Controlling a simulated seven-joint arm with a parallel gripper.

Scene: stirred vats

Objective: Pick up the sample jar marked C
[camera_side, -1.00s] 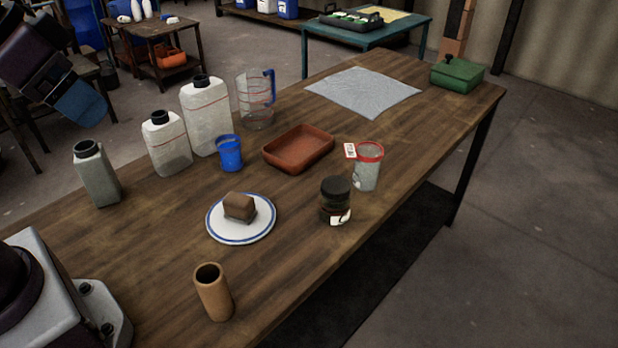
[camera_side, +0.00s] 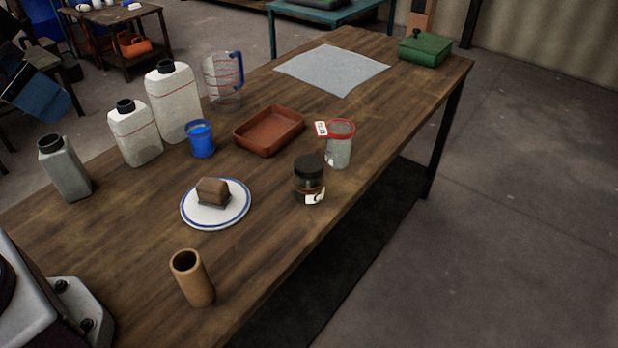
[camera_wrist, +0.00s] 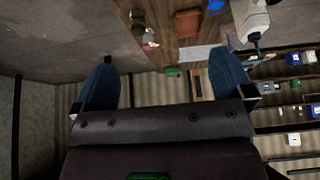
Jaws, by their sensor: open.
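A dark glass jar with a black lid (camera_side: 309,180) stands upright near the table's front edge. Its white label shows part of a mark that looks like a C. A clear jar with a red rim (camera_side: 339,148) and a white tag stands just behind it to the right; the tag's mark is too small to read. My gripper (camera_wrist: 162,60) is open, with two blue fingers and nothing between them. In the side view a blue part of it shows at the far left edge, well away from both jars.
A plate with a brown block (camera_side: 232,213), a tan tube (camera_side: 192,278), a red-brown tray (camera_side: 270,131) and a blue cup (camera_side: 200,139) stand around the jars. White bottles (camera_side: 174,103) and a grey bottle (camera_side: 65,167) line the left.

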